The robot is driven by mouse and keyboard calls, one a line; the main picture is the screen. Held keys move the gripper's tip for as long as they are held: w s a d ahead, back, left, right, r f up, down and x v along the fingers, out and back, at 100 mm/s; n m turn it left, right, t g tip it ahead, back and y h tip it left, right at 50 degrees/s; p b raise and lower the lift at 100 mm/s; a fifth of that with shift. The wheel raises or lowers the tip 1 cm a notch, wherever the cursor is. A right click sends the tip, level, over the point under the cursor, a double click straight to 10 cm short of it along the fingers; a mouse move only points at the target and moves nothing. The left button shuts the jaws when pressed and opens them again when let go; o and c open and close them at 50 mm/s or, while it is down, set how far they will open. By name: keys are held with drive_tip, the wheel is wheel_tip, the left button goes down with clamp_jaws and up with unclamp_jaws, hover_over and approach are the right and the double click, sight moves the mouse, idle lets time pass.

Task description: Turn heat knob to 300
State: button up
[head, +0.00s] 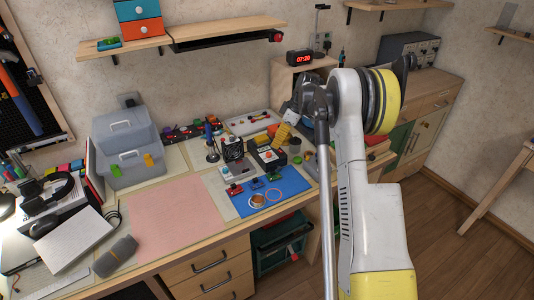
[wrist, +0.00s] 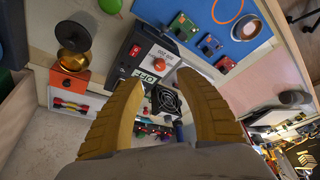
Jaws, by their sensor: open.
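The heat knob (wrist: 158,53) is a small orange-red knob on the front of a black and grey station (wrist: 133,62) in the wrist view. Small markings sit beside it, too small to read surely, and an OFF label is near. A red switch (wrist: 135,50) is on the same panel. The station also shows in the head view (head: 266,156) on the workbench. My gripper (wrist: 160,80) has two yellow fingers spread wide and empty, with the knob beyond and between their tips, not touching. Its yellow fingers show in the head view (head: 282,134) above the station.
A black fan unit (wrist: 166,100) stands next to the station. A blue mat (head: 268,190) with small circuit boards lies in front. A pink mat (head: 175,215) is bare.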

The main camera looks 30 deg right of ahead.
sight(269, 153)
drive_tip(key=b+x, duration=0.2)
drive_tip(key=x, duration=0.6)
drive_tip(key=shift+f+b, duration=0.1)
drive_tip(key=shift+b, duration=0.2)
clamp_jaws()
